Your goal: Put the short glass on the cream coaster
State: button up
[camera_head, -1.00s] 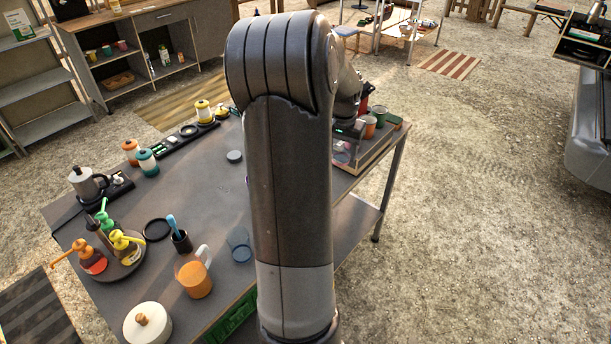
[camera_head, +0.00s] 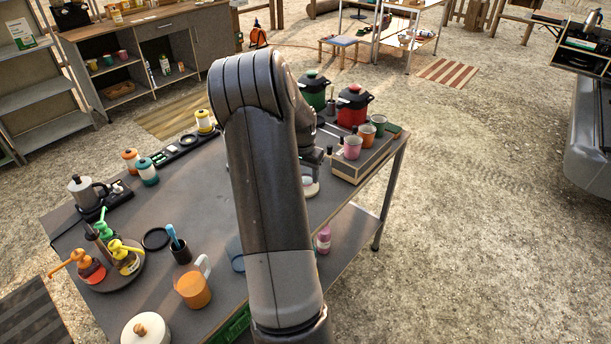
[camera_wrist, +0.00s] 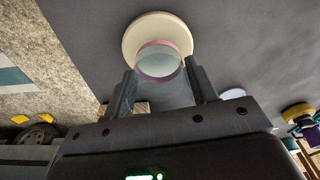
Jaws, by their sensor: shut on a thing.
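In the wrist view my gripper (camera_wrist: 161,72) is shut on a short clear glass (camera_wrist: 158,64) with a pinkish band. The glass overlaps the lower part of the round cream coaster (camera_wrist: 137,35) in this view. I cannot tell whether its base touches the coaster or is a little above it. In the head view the cream coaster (camera_head: 312,189) shows at the table's right side, just beneath my gripper. My arm hides most of the gripper and the glass there.
A wooden box with cups (camera_head: 352,148) stands right behind the coaster, near red (camera_head: 352,108) and green (camera_head: 314,90) pots.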

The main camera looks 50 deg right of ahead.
jog(key=shift+f, duration=0.55)
jog(key=shift+f, duration=0.15)
jog(key=o, duration=1)
jog(key=shift+c, duration=0.2)
notch_tip(320, 180, up, 12)
jog(key=a, duration=0.1)
jog(key=shift+s+a, duration=0.15)
jog(key=shift+a, duration=0.1)
